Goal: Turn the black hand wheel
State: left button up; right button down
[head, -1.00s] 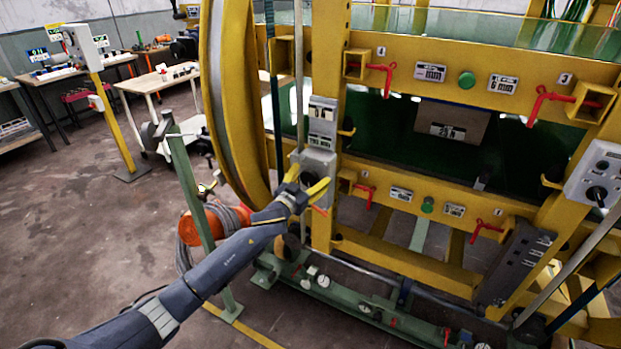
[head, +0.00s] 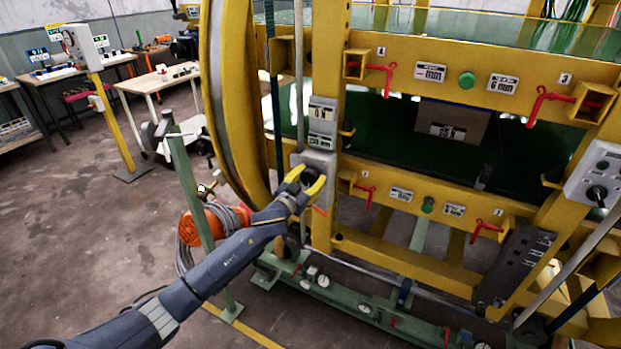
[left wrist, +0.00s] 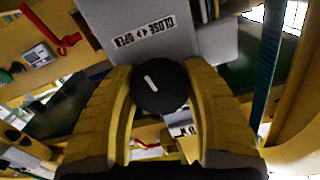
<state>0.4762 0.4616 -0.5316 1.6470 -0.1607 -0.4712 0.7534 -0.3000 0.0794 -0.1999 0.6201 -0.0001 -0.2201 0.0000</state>
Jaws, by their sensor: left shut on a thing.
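The black hand wheel (left wrist: 160,88) is a round black knob with a white mark, on a grey box (left wrist: 150,38) labelled "CLOSE" and "OPEN". My left gripper (left wrist: 163,92) has its yellow fingers on both sides of the wheel and is shut on it. In the head view, my left gripper (head: 308,180) reaches the grey box (head: 318,160) on the yellow post, and its fingers partly hide the wheel. My right gripper is not in view.
A large yellow ring (head: 228,110) stands just left of the box. Red clamp handles (head: 380,72) sit on the yellow beams to the right. A green post (head: 188,190) and an orange drum (head: 190,228) stand near my left forearm.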

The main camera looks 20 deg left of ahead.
pick_arm(q)
jog(key=m, duration=0.5)
jog(key=shift+m, duration=2.7)
jog(key=o, duration=1.3)
jog(key=v, duration=1.2)
